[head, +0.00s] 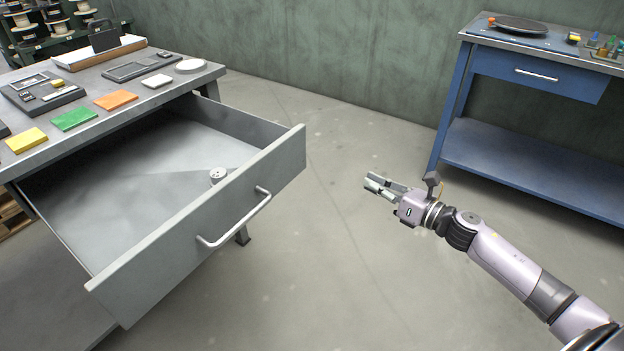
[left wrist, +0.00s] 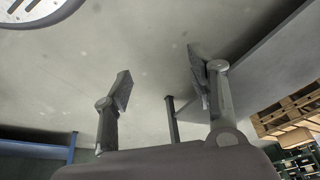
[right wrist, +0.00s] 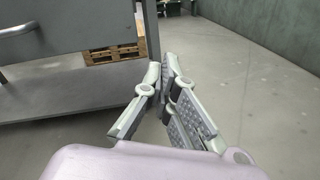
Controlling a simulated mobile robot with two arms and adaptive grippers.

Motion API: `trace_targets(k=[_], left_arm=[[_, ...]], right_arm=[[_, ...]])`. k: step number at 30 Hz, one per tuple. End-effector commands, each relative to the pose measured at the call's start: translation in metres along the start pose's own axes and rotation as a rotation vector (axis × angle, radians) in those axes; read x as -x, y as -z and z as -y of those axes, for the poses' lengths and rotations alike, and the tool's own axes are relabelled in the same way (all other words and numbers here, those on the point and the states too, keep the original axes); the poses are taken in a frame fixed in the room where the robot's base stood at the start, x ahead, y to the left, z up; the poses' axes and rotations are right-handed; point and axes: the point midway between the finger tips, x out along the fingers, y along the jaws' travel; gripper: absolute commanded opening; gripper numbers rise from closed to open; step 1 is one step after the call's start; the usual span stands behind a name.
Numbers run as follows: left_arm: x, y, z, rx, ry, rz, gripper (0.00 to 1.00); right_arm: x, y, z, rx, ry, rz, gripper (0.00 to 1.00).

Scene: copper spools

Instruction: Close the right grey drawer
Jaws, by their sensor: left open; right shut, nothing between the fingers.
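The grey drawer (head: 230,215) is pulled far out from under the grey workbench in the head view. Its bar handle (head: 236,219) is on the front panel. A small white-grey cylinder (head: 217,175) stands inside the drawer. My right gripper (head: 376,184) is shut and empty, to the right of the drawer front and apart from it. In the right wrist view my right gripper (right wrist: 168,65) has its fingertips together, and part of a handle (right wrist: 18,30) shows at upper left. My left gripper (left wrist: 160,85) is open and empty in the left wrist view; it is outside the head view.
The workbench top (head: 190,75) carries coloured tiles, trays and a white disc. A blue table (head: 540,150) stands at the right by the green wall. A wooden pallet (right wrist: 112,54) lies beyond the bench. The floor between bench and blue table is clear.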

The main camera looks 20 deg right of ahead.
Motion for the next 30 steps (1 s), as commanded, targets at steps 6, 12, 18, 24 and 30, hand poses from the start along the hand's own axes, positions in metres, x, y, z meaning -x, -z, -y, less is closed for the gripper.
trace_targets(k=[6,12,18,24,30], left_arm=[[-0.001,-0.031,-0.003,0.077,0.038,0.018,0.53],[0.001,-0.031,-0.003,0.077,0.040,0.019,0.53],[0.002,-0.030,-0.003,0.076,0.039,0.019,0.53],[0.004,-0.030,-0.003,0.076,0.038,0.019,0.53],[0.005,-0.029,-0.003,0.076,0.038,0.019,0.53]], right_arm=[[-0.007,-0.025,-0.047,0.320,-0.151,0.010,0.00],[-0.023,-0.029,-0.051,0.327,-0.154,0.013,0.00],[-0.053,-0.029,-0.056,0.325,-0.152,0.014,0.00],[-0.086,-0.029,-0.060,0.323,-0.151,0.014,0.00],[-0.118,-0.027,-0.065,0.321,-0.151,0.013,0.00]])
